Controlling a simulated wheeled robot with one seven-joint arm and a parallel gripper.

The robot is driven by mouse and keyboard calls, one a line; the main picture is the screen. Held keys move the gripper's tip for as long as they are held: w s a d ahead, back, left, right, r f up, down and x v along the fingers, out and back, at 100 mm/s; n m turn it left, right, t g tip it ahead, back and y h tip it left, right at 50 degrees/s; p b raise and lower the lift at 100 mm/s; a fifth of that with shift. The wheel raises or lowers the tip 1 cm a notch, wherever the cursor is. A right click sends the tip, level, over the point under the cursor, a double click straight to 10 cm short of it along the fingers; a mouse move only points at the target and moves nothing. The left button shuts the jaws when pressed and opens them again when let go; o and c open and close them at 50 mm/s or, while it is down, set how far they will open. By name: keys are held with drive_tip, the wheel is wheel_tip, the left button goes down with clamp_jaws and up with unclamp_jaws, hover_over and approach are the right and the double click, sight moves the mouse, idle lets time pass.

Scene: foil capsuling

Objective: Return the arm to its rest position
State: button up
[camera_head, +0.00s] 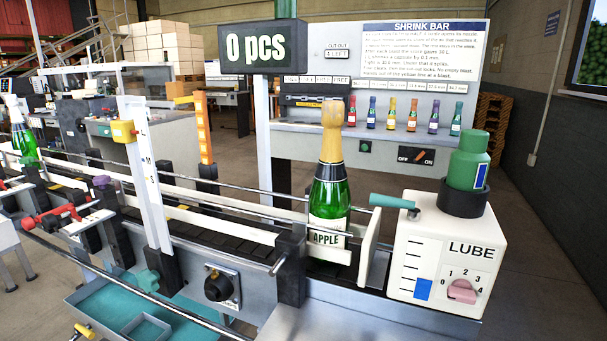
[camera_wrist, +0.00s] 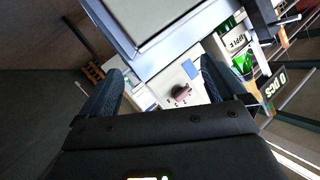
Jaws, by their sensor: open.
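My gripper (camera_wrist: 160,92) shows in the wrist view with its two dark fingers spread wide apart. Nothing is held between them; the white LUBE box is seen beyond the gap. No part of my arm shows in the head view. A green bottle (camera_head: 330,192) with a gold foil top and an APPLE label stands upright at the right end of the conveyor. In the wrist view the bottle (camera_wrist: 243,63) appears to the upper right of the fingers, partly cut off from sight.
The white LUBE box (camera_head: 447,262) with a pink dial (camera_head: 462,291) and a green bottle-shaped container (camera_head: 468,160) stands right of the bottle. The conveyor rails (camera_head: 215,190) run left. A "0 pcs" display (camera_head: 257,47) and the SHRINK BAR panel (camera_head: 420,50) stand behind. Floor is open at right.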

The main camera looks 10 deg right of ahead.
drive_tip(key=s+a+n, duration=0.3)
drive_tip(key=s, duration=0.8)
drive_tip(key=s+a+n+y, duration=0.1)
drive_tip(key=s+a+n, duration=0.2)
drive_tip(key=s, duration=0.7)
drive_tip(key=shift+s+r, duration=0.25)
drive_tip(key=shift+s, duration=0.1)
drive_tip(key=shift+c, duration=0.2)
